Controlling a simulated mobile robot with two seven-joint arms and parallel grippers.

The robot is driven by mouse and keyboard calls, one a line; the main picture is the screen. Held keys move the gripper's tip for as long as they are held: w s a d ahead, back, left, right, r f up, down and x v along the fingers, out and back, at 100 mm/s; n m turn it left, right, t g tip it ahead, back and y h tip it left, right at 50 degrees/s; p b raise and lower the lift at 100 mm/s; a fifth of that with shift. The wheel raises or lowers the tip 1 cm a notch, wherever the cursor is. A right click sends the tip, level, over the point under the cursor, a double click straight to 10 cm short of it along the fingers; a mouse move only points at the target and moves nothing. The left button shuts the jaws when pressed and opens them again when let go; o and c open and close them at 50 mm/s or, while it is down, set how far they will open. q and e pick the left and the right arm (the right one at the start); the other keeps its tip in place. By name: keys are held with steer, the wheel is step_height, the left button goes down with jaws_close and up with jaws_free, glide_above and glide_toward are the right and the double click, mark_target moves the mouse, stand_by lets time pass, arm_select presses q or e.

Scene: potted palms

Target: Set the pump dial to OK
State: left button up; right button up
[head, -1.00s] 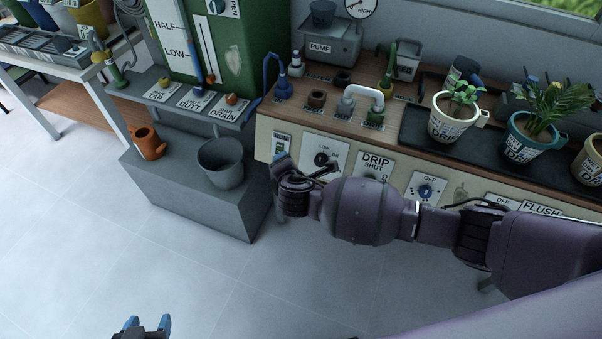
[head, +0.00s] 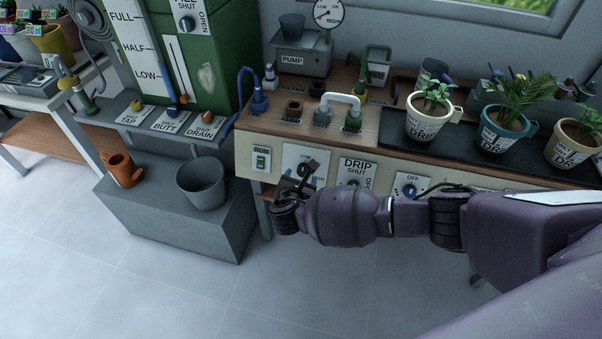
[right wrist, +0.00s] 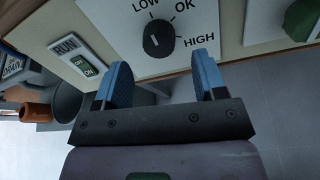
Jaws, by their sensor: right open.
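The pump dial is a black knob (right wrist: 158,39) on a white plate marked LOW, OK and HIGH. A pale mark shows on the knob, but I cannot tell surely which word it points at. In the head view the dial's plate (head: 298,155) is on the bench front, partly hidden by my right wrist. My right gripper (right wrist: 165,82) is open, its two blue fingers apart, below the knob and not around it. In the head view the right gripper (head: 290,186) is mostly hidden by its own wrist. My left gripper is out of view.
A green-lit RUN/ON panel (right wrist: 85,63) is left of the dial. The pump (head: 302,61) and round gauge (head: 328,13) stand above. A grey bucket (head: 202,184) stands at left.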

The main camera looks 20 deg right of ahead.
mark_target(303, 173)
steer(key=b+x, duration=0.1)
steer(key=x, duration=0.2)
steer(key=shift+w+d+f, duration=0.15)
steer(key=shift+w+f, duration=0.05)
steer(key=shift+f, duration=0.1)
steer(key=shift+w+d, duration=0.2)
steer(key=shift+w, duration=0.2)
steer(key=shift+c, duration=0.6)
steer(key=c, duration=0.8)
